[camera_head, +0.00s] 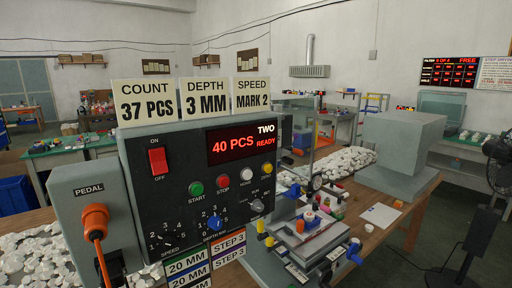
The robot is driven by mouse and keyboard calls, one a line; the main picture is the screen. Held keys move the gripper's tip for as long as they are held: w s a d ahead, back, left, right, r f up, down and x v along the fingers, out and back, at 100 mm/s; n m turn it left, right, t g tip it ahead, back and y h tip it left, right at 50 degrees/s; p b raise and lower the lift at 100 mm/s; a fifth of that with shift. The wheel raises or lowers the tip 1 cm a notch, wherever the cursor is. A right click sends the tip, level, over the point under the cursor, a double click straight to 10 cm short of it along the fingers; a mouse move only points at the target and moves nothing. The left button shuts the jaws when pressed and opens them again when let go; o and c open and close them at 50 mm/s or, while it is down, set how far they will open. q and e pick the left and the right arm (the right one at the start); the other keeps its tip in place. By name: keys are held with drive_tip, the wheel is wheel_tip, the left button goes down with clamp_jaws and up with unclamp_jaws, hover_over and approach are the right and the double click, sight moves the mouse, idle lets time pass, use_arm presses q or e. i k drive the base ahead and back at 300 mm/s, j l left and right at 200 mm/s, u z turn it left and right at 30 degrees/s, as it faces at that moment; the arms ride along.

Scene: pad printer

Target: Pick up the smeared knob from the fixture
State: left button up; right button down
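The pad printer's fixture (318,243) is at the lower middle right, a grey metal slide with blue and yellow knobs at its sides. A small pale piece (309,215) with reddish colour shows at its back, and a small red piece (300,227) is just in front. Either could be the smeared knob; smearing is too small to make out. The printer's dark control panel (200,160) stands left of the fixture and reads "40 PCS READY". Neither of my grippers is in view.
A grey pedal box (85,215) with an orange plug stands at the left front. Piles of white parts (345,160) lie behind the fixture and at lower left. A grey block-shaped machine (402,150) stands at right. A white paper (380,215) lies on the wooden table right of the fixture.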

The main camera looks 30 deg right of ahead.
sight(309, 217)
drive_tip(key=l+z, duration=0.1)
drive_tip(key=z, duration=0.35)
drive_tip(key=l+z, duration=0.1)
drive_tip(key=z, duration=0.8)
drive_tip(key=i+l, duration=0.05)
